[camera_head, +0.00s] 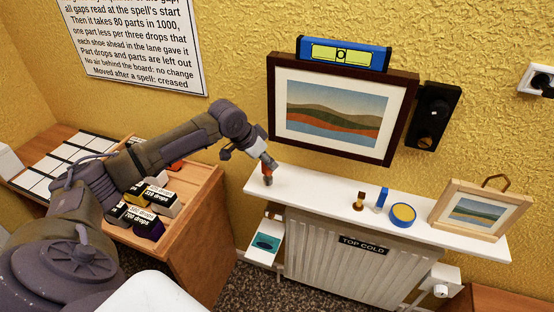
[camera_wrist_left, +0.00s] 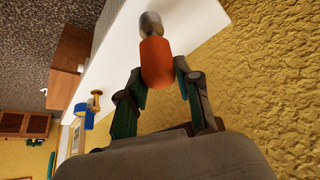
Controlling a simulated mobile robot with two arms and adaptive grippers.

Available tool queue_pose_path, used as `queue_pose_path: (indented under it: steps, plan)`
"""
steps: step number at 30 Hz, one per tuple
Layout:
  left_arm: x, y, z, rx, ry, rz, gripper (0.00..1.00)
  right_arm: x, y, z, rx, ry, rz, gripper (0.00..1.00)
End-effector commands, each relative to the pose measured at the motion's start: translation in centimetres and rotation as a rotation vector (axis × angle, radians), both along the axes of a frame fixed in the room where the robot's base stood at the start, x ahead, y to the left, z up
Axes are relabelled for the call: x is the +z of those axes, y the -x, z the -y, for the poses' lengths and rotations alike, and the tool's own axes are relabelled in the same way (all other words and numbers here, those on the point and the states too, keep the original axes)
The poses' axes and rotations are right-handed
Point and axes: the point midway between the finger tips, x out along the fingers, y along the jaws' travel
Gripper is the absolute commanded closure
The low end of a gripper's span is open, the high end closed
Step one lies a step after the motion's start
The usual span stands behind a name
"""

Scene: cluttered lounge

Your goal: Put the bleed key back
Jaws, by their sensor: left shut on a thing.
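My left gripper (camera_head: 266,166) is shut on a small orange-red piece with a grey rounded tip, which looks to be the bleed key (camera_head: 268,178). It hangs tip down over the left end of the white shelf (camera_head: 310,188); I cannot tell whether the tip touches the shelf. In the left wrist view the bleed key (camera_wrist_left: 156,62) sits between the two fingers (camera_wrist_left: 160,85), its grey tip pointing away against the white shelf. The shelf runs above a white radiator (camera_head: 350,260) with a "TOP COLD" label. My right gripper is not in view.
On the shelf stand a brass piece (camera_head: 360,201), a small blue piece (camera_head: 382,198), a blue-and-yellow round tin (camera_head: 403,213) and a framed picture (camera_head: 478,213). A large picture (camera_head: 388,150) hangs behind. A wooden cabinet (camera_head: 195,250) with labelled boxes stands left.

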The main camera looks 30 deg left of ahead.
Motion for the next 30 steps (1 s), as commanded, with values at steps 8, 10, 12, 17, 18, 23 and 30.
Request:
queue_pose_path:
  steps: [8, 10, 12, 17, 18, 23, 30]
  plan:
    - [0.1, -2.7, 1.0, 0.0, 0.002, 0.001, 1.0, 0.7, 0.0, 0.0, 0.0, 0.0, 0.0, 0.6]
    - [0.3, -3.8, 1.6, -0.001, 0.004, 0.003, 1.0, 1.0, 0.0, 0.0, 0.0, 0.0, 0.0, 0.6]
    - [-1.1, -3.4, 1.3, 0.002, 0.001, -0.007, 1.0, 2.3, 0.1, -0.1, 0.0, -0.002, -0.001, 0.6]
    - [-2.9, -3.3, 1.3, 0.0, -0.001, -0.003, 1.0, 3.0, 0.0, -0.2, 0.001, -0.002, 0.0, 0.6]
    - [-3.2, -3.3, 1.2, 0.0, -0.001, -0.003, 1.0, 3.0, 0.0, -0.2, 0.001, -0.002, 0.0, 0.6]
    - [-3.5, -3.2, 1.2, 0.0, -0.002, -0.007, 1.0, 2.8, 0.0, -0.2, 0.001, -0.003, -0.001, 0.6]
    - [-3.4, -3.2, 1.2, 0.0, -0.002, -0.005, 0.42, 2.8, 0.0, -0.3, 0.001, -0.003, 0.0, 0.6]
